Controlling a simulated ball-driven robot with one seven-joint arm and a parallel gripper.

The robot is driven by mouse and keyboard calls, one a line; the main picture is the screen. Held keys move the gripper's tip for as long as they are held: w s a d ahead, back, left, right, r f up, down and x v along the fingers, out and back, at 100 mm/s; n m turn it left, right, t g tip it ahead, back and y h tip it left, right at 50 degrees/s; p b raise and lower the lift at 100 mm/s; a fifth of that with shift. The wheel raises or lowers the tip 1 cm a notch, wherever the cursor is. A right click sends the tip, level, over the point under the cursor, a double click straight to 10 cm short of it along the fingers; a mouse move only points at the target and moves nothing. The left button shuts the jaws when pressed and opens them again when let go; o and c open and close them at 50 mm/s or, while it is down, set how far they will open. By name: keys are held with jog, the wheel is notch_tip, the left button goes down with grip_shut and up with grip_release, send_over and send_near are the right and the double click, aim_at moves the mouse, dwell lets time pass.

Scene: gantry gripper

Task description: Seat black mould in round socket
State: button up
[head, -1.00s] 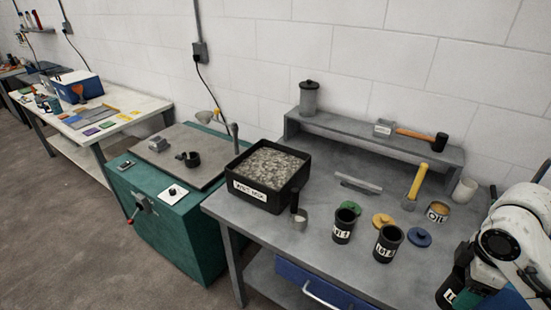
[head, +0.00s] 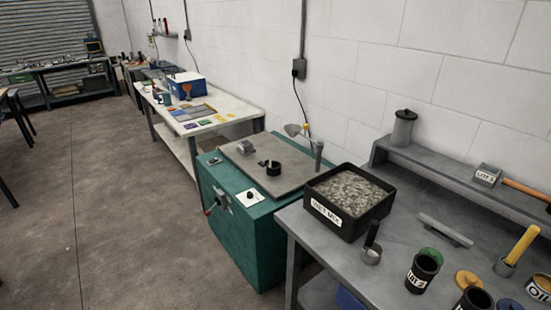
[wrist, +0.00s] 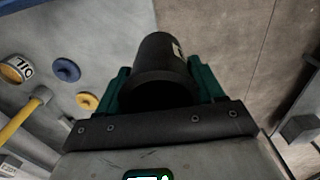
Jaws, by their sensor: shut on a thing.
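In the wrist view my gripper (wrist: 163,88) has its green jaws closed around a black cylindrical mould (wrist: 158,52) with a white label at its edge. The mould hangs over the floor, beside the grey bench. My gripper and this mould are outside the head view. A small black round socket (head: 273,169) with a side lug sits on the grey plate of the teal machine (head: 245,240). The socket looks empty, though its inside is hard to see. Two more black labelled moulds, one nearer the middle (head: 421,274) and one at the bottom edge (head: 474,301), stand on the bench.
A black bin of grey granules (head: 350,200) stands on the bench's left end, beside the machine. A grey block (head: 246,147) and an upright post (head: 318,156) are on the machine plate. Floor (head: 120,220) left of the machine is clear.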

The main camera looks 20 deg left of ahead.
jog(key=a+f+m+b, duration=0.2)
jog(key=a+f+m, duration=0.3)
jog(key=a+f, duration=0.4)
jog(key=a+f+m+b, duration=0.3)
jog(key=a+f+m, duration=0.3)
jog(key=a+f, duration=0.4)
notch_tip(320, 180, down, 5)
jog(key=shift+s+r, duration=0.1)
jog(key=shift+s, duration=0.15)
jog(key=shift+d, duration=0.1)
